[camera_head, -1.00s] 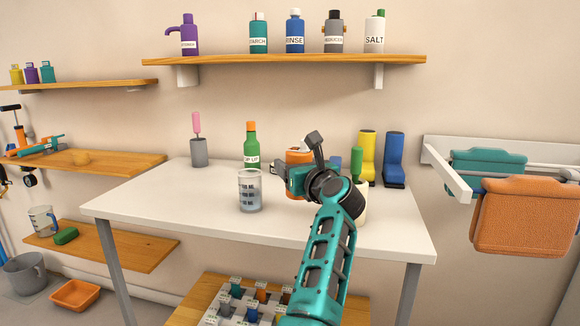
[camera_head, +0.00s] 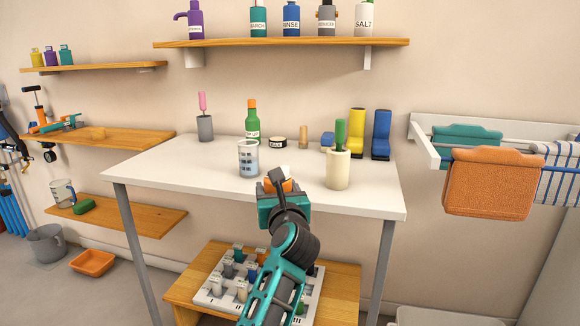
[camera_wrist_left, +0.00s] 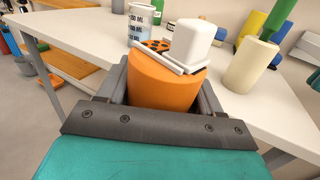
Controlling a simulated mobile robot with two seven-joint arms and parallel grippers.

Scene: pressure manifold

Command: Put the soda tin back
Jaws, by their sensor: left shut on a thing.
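My left gripper (camera_head: 280,188) is shut on an orange tin (camera_wrist_left: 163,85), which I take for the soda tin; no label on it can be read. The tin has a white block-shaped top with a dark dotted patch beside it, and sits upright or slightly tilted between the fingers. In the head view only a bit of the orange tin (camera_head: 286,184) and its white top show over the gripper. The gripper holds it at the front edge of the white table (camera_head: 180,172); contact with the table cannot be told. My right gripper is not in view.
A clear measuring beaker (camera_head: 248,158) and a cream pot with a green-handled tool (camera_head: 338,170) stand near the tin. Bottles line the upper shelf (camera_head: 290,43). A labelled tray (camera_head: 215,290) holds several small pieces under the table. Towels (camera_head: 490,182) hang at right. The table's left part is clear.

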